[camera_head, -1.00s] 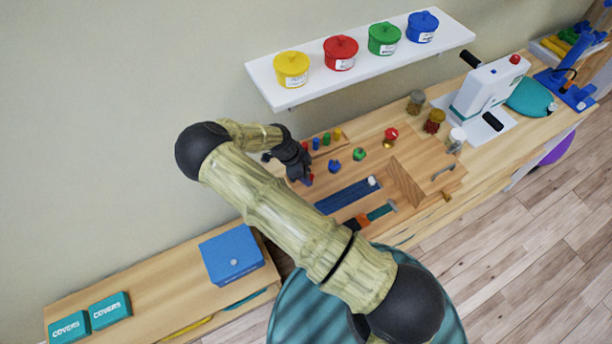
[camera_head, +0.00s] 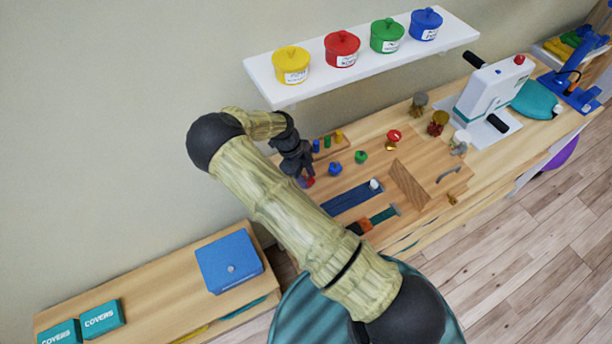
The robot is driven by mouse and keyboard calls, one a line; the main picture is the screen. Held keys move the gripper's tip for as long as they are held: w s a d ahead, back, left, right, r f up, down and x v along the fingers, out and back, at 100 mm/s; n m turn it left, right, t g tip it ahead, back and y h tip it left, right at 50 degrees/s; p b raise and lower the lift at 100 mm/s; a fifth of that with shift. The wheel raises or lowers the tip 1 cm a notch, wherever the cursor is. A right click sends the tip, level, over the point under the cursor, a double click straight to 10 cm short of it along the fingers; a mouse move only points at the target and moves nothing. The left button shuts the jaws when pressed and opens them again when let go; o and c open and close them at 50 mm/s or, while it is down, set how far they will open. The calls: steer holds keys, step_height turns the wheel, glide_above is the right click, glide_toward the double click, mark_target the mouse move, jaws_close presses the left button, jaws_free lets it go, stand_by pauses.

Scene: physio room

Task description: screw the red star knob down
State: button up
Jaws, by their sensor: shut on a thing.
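The red star knob (camera_head: 309,182) is at the left end of the wooden work board, under my gripper (camera_head: 302,177). Only a small red part of it shows beside the dark fingers. My gripper points down and is shut on the knob. The fingers and wrist hide most of the knob and whatever is under it, so I cannot tell how far down it sits. A blue star knob (camera_head: 335,168) and a green star knob (camera_head: 361,157) stand in a row to its right.
Small pegs (camera_head: 327,142) stand behind the knobs. A red-topped brass piece (camera_head: 394,136) and an upright wooden panel (camera_head: 410,183) are to the right. A blue strip (camera_head: 352,198) lies in front. A white shelf (camera_head: 365,52) with several coloured pots hangs above. A blue box (camera_head: 229,262) stands lower left.

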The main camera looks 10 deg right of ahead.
steer(key=shift+w+r, duration=0.2)
steer(key=shift+w, duration=0.05)
steer(key=o, duration=1)
steer(key=shift+s, duration=0.1)
steer(key=shift+f, duration=0.15)
steer(key=shift+s+n, duration=0.1)
steer(key=shift+n, duration=0.2)
